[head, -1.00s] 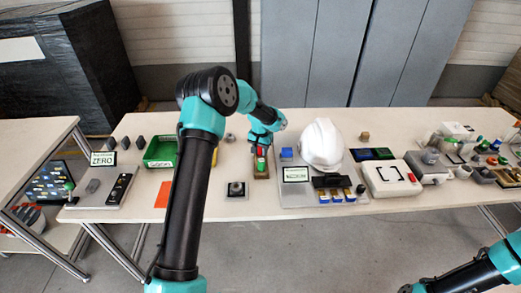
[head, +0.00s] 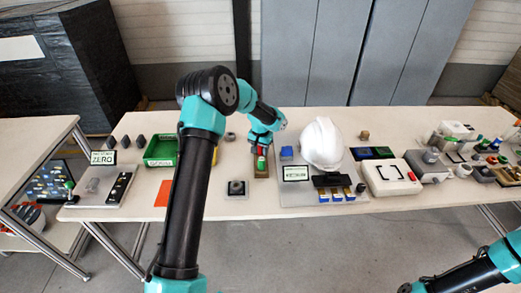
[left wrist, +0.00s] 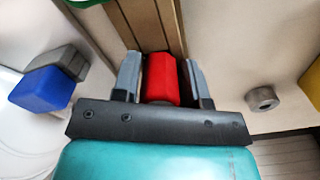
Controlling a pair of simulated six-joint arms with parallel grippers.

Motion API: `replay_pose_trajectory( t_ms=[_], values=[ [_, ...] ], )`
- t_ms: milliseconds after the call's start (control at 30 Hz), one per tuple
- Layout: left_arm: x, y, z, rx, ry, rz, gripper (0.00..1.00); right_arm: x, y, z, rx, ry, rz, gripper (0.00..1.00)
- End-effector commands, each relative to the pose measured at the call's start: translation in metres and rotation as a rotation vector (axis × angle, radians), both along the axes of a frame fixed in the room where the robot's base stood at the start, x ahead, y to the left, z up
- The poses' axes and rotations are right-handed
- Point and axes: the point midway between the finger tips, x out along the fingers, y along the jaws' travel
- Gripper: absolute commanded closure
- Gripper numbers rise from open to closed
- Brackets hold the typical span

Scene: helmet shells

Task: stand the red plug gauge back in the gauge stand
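The red plug gauge (left wrist: 161,78) sits between the two fingers of my left gripper (left wrist: 163,80) in the left wrist view. The fingers flank it closely on both sides and look shut on it. In the head view my left gripper (head: 261,143) is low over the table, with a little red below it. A brown wooden block, which looks like the gauge stand (head: 261,173), is just in front and below, with a green and white piece (head: 261,163) at it. Whether the gauge touches the stand is hidden. My right gripper (head: 405,289) is only partly in view at the lower right; its fingers are unclear.
A blue block (head: 287,153) and a white helmet shell (head: 322,144) stand right of the stand. A grey square piece with a knob (head: 236,189) lies left of it, and a grey ring (head: 230,137) lies behind. A green bin (head: 160,151) is farther left.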

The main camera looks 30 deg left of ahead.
Motion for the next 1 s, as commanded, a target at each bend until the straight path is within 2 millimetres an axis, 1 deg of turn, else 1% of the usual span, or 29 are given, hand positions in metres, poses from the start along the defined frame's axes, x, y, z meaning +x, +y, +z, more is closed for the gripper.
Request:
replay_pose_trajectory(
  t_ms=[33,200,233,467,567,667,767,867,1000],
  values=[
    [0.0,0.0,0.0,0.0,0.0,0.0,0.55,0.0,0.0,0.0,0.0,0.0,0.0,0.57],
    [0.0,0.0,0.0,0.0,0.0,0.0,0.39,0.0,0.0,0.0,0.0,0.0,0.0,0.57],
    [0.0,0.0,0.0,0.0,0.0,0.0,0.37,0.0,0.0,0.0,0.0,0.0,0.0,0.57],
    [0.0,0.0,0.0,0.0,0.0,0.0,0.37,0.0,0.0,0.0,0.0,0.0,0.0,0.57],
    [0.0,0.0,0.004,0.0,-0.001,0.0,0.37,0.0,0.0,0.0,0.0,0.0,0.0,0.57],
    [0.0,0.0,0.011,0.0,-0.001,0.001,0.37,0.0,0.0,0.0,0.0,0.0,0.0,0.57],
    [0.001,0.0,0.024,0.0,-0.003,0.001,0.37,0.0,0.0,0.0,0.0,0.0,0.0,0.57],
    [0.001,0.0,0.041,0.001,-0.003,0.0,0.37,0.0,0.0,0.0,0.0,0.0,0.0,0.57],
    [0.001,0.0,0.068,0.0,-0.004,0.001,0.37,0.0,0.0,0.0,0.0,0.0,0.0,0.57]
  ],
)
